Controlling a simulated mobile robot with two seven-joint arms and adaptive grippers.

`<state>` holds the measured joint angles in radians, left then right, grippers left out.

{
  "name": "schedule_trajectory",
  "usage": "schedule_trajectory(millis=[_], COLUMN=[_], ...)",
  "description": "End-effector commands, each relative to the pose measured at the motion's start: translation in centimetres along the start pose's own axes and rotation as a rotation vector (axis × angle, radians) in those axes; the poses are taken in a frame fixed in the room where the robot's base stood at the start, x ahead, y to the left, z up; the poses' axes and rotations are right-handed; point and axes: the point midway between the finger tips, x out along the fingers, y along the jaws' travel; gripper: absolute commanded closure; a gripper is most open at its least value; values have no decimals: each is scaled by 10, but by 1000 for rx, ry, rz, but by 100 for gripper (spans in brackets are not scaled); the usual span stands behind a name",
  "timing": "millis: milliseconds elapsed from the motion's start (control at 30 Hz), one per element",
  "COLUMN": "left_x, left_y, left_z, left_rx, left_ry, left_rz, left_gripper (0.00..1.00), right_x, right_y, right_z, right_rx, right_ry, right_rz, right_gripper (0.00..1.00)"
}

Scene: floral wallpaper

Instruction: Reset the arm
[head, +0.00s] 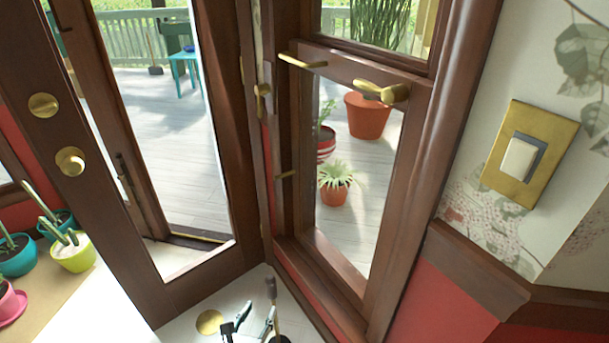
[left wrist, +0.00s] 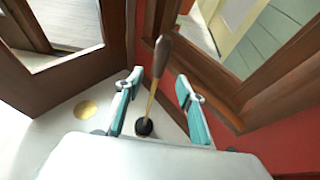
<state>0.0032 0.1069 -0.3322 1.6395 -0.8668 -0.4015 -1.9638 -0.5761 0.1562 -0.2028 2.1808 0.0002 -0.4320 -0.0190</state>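My left gripper (head: 258,312) is at the bottom of the head view, low in the corner between the glass door and the window. In the left wrist view its two teal-padded fingers (left wrist: 159,84) are spread apart. An upright tool with a dark handle (left wrist: 162,56), a brass shaft and a black base shows between the fingers in that picture. Its handle also shows in the head view (head: 271,287). I cannot tell how far the tool is from the fingers; neither finger visibly grips it. My right gripper is in neither view.
The brown door (head: 135,262) with brass knobs stands left. The brown-framed window (head: 425,130) with brass handles is right of it. A brass light switch (head: 530,155) is on the wall. Potted cacti (head: 72,252) stand on a counter at left. A brass disc (head: 209,322) is on the pale floor.

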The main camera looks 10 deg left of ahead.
Motion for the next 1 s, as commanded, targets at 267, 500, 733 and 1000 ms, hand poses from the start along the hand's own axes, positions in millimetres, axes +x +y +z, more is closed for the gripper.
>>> schedule_trajectory(millis=[267,500,733,1000], left_x=[-31,-95,-161,-224], left_y=[2,2,-1,-5], left_z=[10,10,7,4], left_rx=[-393,-1193,-1963,-2681], left_ry=[27,114,208,279], left_rz=[-9,6,88,248], left_gripper=[62,62,62,62], right_x=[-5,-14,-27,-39], right_y=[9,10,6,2], right_z=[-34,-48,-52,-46], right_rx=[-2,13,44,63], right_ry=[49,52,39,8], right_rz=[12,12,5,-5], right_gripper=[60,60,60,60])
